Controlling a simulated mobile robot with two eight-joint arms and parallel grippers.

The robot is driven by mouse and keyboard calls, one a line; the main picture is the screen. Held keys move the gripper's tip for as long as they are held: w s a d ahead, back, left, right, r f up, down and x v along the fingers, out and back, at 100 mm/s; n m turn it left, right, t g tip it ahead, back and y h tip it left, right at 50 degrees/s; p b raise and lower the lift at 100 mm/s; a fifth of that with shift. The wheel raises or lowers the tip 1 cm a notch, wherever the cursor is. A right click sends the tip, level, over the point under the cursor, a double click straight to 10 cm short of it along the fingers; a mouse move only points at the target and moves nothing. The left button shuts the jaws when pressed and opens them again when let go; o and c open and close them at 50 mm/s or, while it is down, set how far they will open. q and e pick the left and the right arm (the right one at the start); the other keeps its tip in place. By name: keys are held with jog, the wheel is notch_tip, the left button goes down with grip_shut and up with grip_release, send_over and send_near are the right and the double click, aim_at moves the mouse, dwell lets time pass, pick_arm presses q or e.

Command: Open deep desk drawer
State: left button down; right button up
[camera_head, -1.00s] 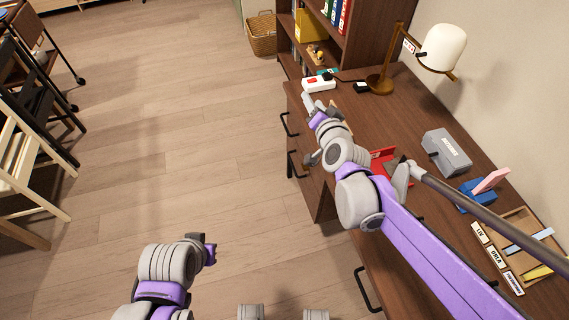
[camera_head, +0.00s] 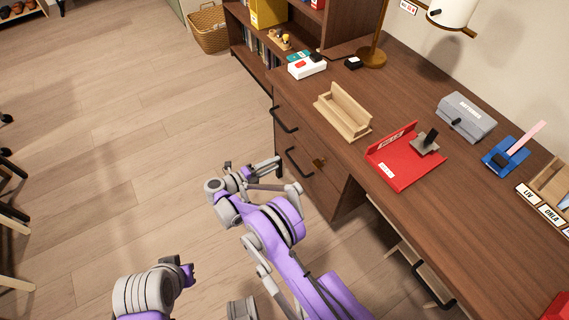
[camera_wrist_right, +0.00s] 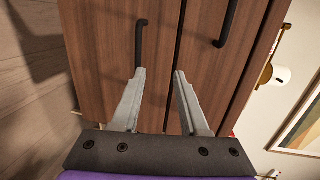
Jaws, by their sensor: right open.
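The brown wooden desk has two stacked drawers in its far pedestal, both shut. The lower, deep drawer (camera_head: 325,192) has a black bar handle (camera_head: 299,163). My right gripper (camera_head: 288,175) is open and empty in front of this drawer, pointing at its front. In the right wrist view, my fingers (camera_wrist_right: 159,73) are apart, and the lower handle (camera_wrist_right: 140,45) lies just beyond the left fingertip, not between the fingers. The upper drawer handle (camera_wrist_right: 228,22) is further right. My left gripper (camera_head: 187,272) is low over the floor, its jaws unclear.
The upper drawer handle (camera_head: 284,119) is above the lower one. Another black handle (camera_head: 435,287) is under the desktop at the right. A red tray (camera_head: 405,170) and a wooden holder (camera_head: 343,112) stand on the desk. The floor (camera_head: 120,150) left of it is clear.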

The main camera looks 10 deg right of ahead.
aim_at(295, 164)
jog(key=shift+m+g, duration=0.4)
jog(key=shift+g, duration=0.2)
jog(key=d+f, duration=0.2)
jog(key=d, duration=0.1)
jog(key=w+d+f, duration=0.1)
jog(key=d, duration=0.2)
jog(key=d+f, duration=0.2)
jog(key=d, duration=0.1)
jog(key=shift+w+d+f+b, duration=0.1)
jog(key=shift+w+f+b, duration=0.2)
jog(key=shift+w+b, duration=0.1)
grip_shut()
dwell(0.5)
